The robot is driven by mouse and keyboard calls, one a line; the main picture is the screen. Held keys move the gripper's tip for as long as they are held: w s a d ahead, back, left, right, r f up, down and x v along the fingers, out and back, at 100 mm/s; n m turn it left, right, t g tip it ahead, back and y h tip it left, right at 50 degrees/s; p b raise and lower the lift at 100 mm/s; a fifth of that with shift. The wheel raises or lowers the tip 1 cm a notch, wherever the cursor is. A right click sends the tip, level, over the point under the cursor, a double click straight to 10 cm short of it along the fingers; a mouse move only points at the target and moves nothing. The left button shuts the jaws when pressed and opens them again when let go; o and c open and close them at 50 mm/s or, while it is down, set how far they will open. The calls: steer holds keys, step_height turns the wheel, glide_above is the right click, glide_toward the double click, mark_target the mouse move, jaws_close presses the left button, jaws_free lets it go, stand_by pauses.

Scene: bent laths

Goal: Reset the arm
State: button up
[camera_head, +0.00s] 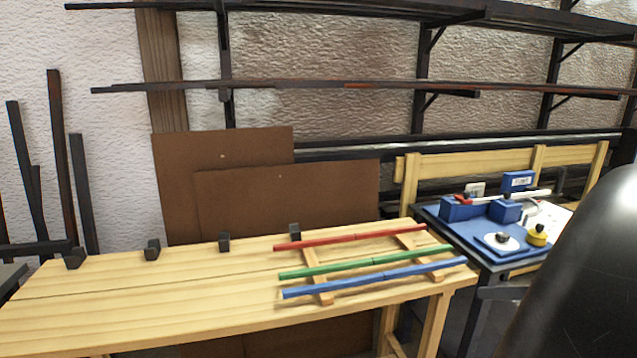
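My gripper is not in view. A large dark, smooth, rounded shape, which I take to be part of my arm, fills the lower right corner. A red lath (349,237), a green lath (365,262) and a blue lath (374,278) lie roughly parallel across two wooden supports (318,286) at the right part of the wooden bench (130,290). Each lath shows a slight bend or joint near its middle.
Several small black blocks (152,250) line the bench's back edge. The bench's left half is clear. A blue tray (470,233) with tools stands at right. Brown boards (290,205) lean behind the bench. Dark shelves (350,12) and long bars hang on the wall.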

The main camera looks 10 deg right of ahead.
steer(key=s+a+f+g+h, duration=0.2)
steer(key=s+a, duration=0.2)
steer(key=a, duration=0.3)
steer(key=s+a+f+g+h, duration=0.2)
steer(key=s+a+g, duration=0.1)
steer(key=a, duration=0.4)
steer(key=shift+s+a+f+m+h, duration=0.3)
steer(key=shift+s+f+h, duration=0.1)
steer(key=shift+s, duration=0.4)
